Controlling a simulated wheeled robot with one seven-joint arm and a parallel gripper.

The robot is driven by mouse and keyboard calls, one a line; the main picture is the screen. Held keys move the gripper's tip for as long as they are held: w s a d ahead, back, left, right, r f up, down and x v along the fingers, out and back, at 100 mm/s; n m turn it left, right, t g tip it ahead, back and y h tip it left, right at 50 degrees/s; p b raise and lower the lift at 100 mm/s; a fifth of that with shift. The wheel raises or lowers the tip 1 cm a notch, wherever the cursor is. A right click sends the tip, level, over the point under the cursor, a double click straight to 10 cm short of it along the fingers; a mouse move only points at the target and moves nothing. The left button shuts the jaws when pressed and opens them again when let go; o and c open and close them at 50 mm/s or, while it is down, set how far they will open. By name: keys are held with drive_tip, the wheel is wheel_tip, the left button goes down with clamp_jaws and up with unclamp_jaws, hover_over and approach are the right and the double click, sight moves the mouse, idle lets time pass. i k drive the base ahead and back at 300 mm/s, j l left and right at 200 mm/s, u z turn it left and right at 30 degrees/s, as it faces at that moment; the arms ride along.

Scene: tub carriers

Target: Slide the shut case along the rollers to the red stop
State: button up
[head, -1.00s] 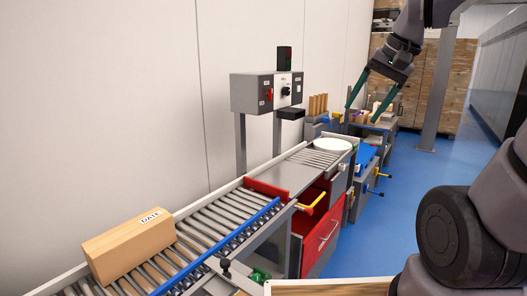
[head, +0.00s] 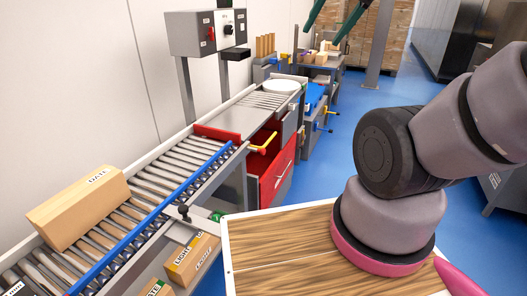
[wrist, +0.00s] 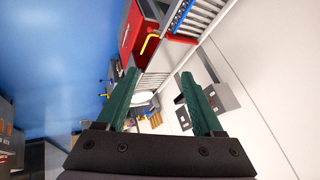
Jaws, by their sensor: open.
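The shut case (head: 80,208) is a long tan box with a DATE label on top. It lies on the rollers (head: 150,182) at the left of the head view, apart from the red stop. The red stop (head: 216,133) is a low bar across the far end of this roller stretch. My gripper (head: 321,36) has green fingers, spread open and empty, at the top of the head view, far from the case. In the wrist view my gripper (wrist: 160,76) is also open, with nothing between its fingers. The case is not visible there.
A blue rail (head: 150,215) runs along the rollers' near side. An open red drawer (head: 277,175) and a yellow handle (head: 262,143) jut out beyond. Boxes marked LIGHT (head: 190,258) sit below the conveyor. A control box (head: 206,32) stands behind. Blue floor (head: 345,150) is open at right.

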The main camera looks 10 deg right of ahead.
sight(66, 217)
drive_tip(key=u, duration=1.55)
drive_tip(key=i+j+u, duration=0.1)
drive_tip(key=u, duration=0.3)
drive_tip(key=i+j+u, duration=0.1)
drive_tip(key=u, duration=0.3)
